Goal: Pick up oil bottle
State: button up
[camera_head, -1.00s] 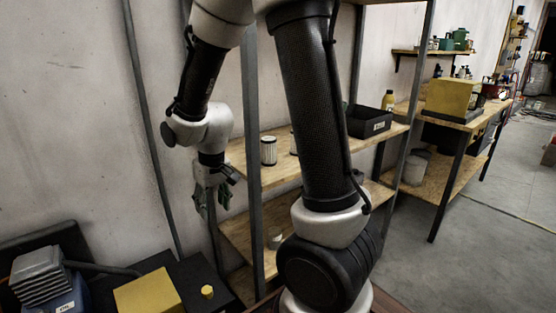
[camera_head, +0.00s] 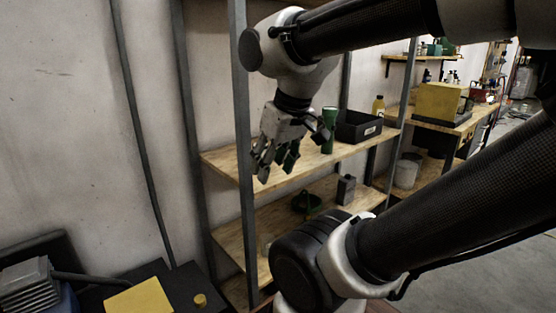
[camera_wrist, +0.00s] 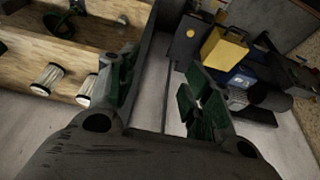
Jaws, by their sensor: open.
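A yellow bottle with a dark cap (camera_head: 378,107) stands upright on the upper wooden shelf, past a black bin; its label is too small to read. A green, bottle-like object (camera_head: 329,130) stands nearer, left of the bin. I cannot tell for sure which is the oil bottle. My gripper (camera_head: 275,158) is open and points down in front of the upper shelf, left of the green object and apart from the yellow bottle. In the wrist view its green-padded fingers (camera_wrist: 157,90) are spread with nothing between them.
The wooden shelf (camera_head: 222,163) has metal uprights, one left of my gripper. The black bin (camera_head: 358,126) stands on it. Below are a dark can (camera_head: 346,189) and a green funnel-like bowl (camera_head: 307,203). A yellow box (camera_head: 140,300) lies at the lower left. The wrist view shows white cylinders (camera_wrist: 47,76).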

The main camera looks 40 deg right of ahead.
aim_at(378, 106)
jog(key=z, duration=1.85)
jog(key=u, duration=0.35)
jog(key=i+l+u, duration=0.25)
jog(key=l+u, duration=0.2)
jog(key=l, duration=0.25)
jog(key=i+l+u, duration=0.1)
jog(key=l+u, duration=0.15)
jog(key=l, duration=0.15)
jog(key=i+l, duration=0.1)
jog(key=l, duration=0.5)
jog(key=i+l+u, duration=0.1)
jog(key=l, duration=0.45)
jog(key=i+l, duration=0.1)
jog(key=l, duration=0.5)
jog(key=i+l+u, duration=0.1)
jog(key=l, duration=0.5)
jog(key=i+l, duration=0.35)
jog(key=i, duration=0.2)
